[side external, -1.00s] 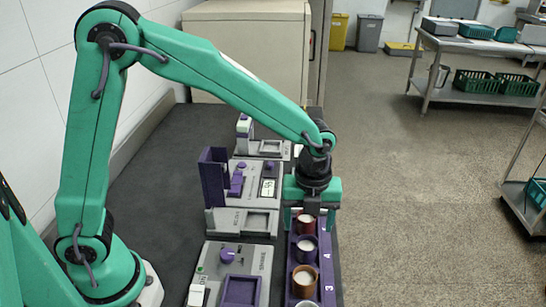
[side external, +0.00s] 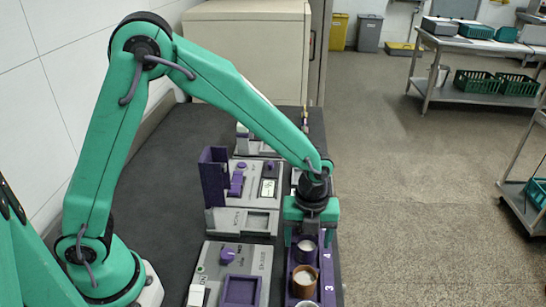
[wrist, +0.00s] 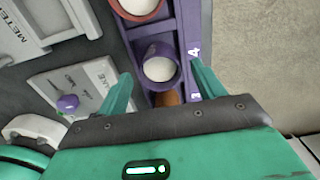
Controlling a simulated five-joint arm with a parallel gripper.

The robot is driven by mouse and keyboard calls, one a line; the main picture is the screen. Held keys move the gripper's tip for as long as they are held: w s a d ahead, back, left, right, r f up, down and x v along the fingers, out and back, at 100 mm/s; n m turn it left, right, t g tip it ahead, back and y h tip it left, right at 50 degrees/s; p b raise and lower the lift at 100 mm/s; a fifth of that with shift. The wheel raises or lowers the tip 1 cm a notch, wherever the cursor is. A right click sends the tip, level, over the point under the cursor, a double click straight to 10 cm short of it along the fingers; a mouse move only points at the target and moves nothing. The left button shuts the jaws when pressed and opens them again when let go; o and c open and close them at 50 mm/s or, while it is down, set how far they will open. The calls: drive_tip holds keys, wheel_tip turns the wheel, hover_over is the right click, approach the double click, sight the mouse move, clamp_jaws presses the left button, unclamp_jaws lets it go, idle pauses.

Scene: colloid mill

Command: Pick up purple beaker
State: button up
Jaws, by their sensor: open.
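The purple beaker (wrist: 158,66) holds white contents and stands in the purple rack (wrist: 188,32) in the wrist view. It also shows in the side external view (side external: 306,252), just below my gripper (side external: 309,230) in the picture. My gripper (wrist: 162,70) is open and empty, with one finger to each side of the purple beaker in the wrist view. I cannot tell how far the fingertips reach down beside it.
A red beaker (wrist: 138,14) stands beyond the purple one in the rack. An orange-brown beaker (side external: 305,280) stands on its near side. Grey devices with purple parts (side external: 238,255) line the rack's left side. Open floor lies to the right.

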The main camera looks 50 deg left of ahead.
drive_tip(key=shift+f, duration=1.1)
drive_tip(key=c, duration=1.1)
